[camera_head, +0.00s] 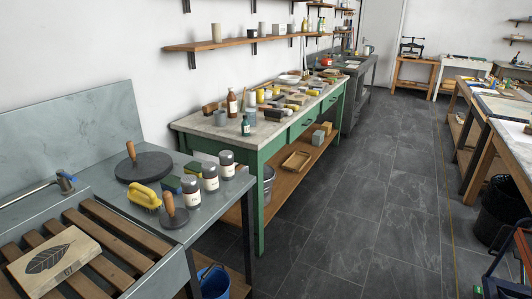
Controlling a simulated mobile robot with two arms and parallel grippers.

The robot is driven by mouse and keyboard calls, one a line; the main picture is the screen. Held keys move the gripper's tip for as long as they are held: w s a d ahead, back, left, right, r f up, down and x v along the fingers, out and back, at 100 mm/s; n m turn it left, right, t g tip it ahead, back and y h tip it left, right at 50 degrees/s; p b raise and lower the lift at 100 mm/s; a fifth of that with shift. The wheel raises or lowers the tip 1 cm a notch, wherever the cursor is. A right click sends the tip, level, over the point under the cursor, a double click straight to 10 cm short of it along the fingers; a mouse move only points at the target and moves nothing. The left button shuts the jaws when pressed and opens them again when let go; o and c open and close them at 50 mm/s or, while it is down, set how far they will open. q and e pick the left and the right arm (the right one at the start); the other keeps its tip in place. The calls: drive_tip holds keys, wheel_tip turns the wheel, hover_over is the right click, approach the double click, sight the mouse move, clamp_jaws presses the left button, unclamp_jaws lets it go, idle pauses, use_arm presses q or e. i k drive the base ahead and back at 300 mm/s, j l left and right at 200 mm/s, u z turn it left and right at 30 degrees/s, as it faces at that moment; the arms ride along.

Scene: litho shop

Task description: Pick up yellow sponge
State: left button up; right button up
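A yellow block-like piece (145,195), which could be a sponge or a brush, lies on the grey stone counter (105,197) at the left. Neither of my grippers is in view.
A slatted rack (115,232) holds a leaf-carved block (54,262). The aisle floor (375,200) is clear.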

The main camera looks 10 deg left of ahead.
sight(194, 167)
drive_tip(key=i+l, duration=0.15)
drive_tip(key=i, duration=0.65)
drive_tip(key=i+l, duration=0.15)
drive_tip(key=i, duration=0.65)
drive_tip(key=l+z, duration=0.05)
